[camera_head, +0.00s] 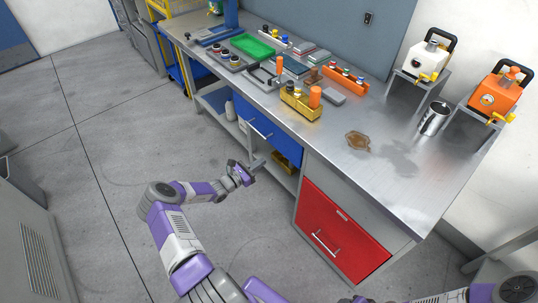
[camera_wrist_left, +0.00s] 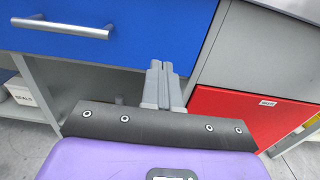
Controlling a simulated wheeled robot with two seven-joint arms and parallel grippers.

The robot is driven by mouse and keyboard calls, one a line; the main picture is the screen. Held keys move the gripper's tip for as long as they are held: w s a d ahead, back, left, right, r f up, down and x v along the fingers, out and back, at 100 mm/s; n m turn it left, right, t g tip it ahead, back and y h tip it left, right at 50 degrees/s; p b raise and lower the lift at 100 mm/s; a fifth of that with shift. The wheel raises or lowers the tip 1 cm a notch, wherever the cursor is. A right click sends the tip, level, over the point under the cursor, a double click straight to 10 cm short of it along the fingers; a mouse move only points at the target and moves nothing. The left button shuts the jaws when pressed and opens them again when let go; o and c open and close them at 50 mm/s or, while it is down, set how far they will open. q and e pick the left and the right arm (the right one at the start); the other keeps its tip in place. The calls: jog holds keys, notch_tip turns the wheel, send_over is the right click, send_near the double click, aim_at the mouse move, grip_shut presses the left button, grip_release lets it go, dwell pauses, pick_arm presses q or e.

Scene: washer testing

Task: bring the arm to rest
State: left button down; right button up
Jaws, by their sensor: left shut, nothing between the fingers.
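My left arm comes in from the lower left of the head view, purple and grey. Its gripper (camera_head: 254,167) is in front of the workbench, below the level of the top, near the blue drawer (camera_head: 268,136). In the left wrist view the gripper's two grey fingers (camera_wrist_left: 161,82) are together with nothing between them. They point toward the bench front, between the blue drawer (camera_wrist_left: 120,30) and the red drawer (camera_wrist_left: 245,115). My right arm shows only in part at the bottom right of the head view, and its gripper is not visible.
The metal workbench (camera_head: 400,190) holds a yellow bin (camera_head: 301,105), a green tray (camera_head: 252,46), a silver can (camera_head: 433,118), a brown stain (camera_head: 358,141) and two pump-like units on stands. A grey cabinet (camera_head: 30,245) stands at the left. The floor between is clear.

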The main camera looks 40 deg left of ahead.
pick_arm(q)
jog(key=shift+v, duration=0.95)
jog(key=s+d+f+m+g+h, duration=0.3)
jog(key=d+m+g, duration=0.3)
jog(key=d, duration=0.7)
jog(key=s+d+f+m+g+h, duration=0.25)
jog(key=d+m+g, duration=0.3)
jog(key=d, duration=0.85)
jog(key=s+d+m+g+y, duration=0.2)
jog(key=s+d+m, duration=0.2)
jog(key=s+m, duration=0.5)
jog(key=s+d+m+g+y, duration=0.3)
jog(key=s+d+m, duration=0.1)
jog(key=s+m, duration=0.5)
jog(key=shift+s+d+f+m+y, duration=0.2)
jog(key=shift+d+m+y, duration=0.2)
jog(key=shift+m, duration=0.15)
